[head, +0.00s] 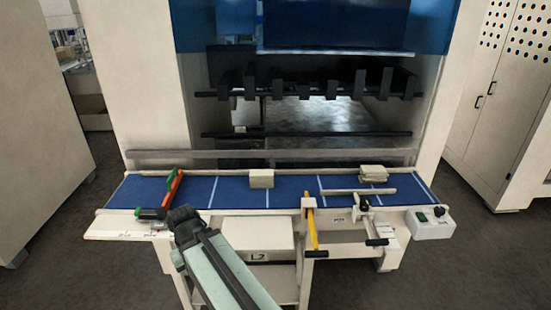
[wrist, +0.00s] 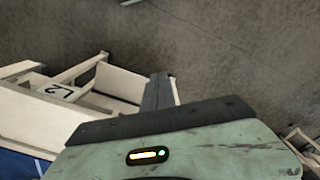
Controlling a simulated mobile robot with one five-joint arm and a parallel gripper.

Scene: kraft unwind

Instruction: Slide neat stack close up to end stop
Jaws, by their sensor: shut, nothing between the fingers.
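A neat, squared pale stack (head: 261,179) sits near the back edge of the blue belt (head: 231,193), left of its middle. A second pale stack (head: 374,173), further right, looks uneven, with layers out of line. An orange-red bar with green and dark parts (head: 173,188) stands across the belt's left end and looks like the end stop. A clear stretch of belt separates it from the neat stack. My gripper (head: 183,214) is at the belt's front edge, close to the bar's near end, away from both stacks. In the wrist view its fingers (wrist: 158,92) are together and empty.
A yellow lever (head: 311,225) and a black-handled rod (head: 370,228) stick out at the front. A thin grey bar (head: 358,191) lies over the belt's right half. A control box (head: 430,222) sits at the right end. A white box labelled L2 (head: 251,238) is below.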

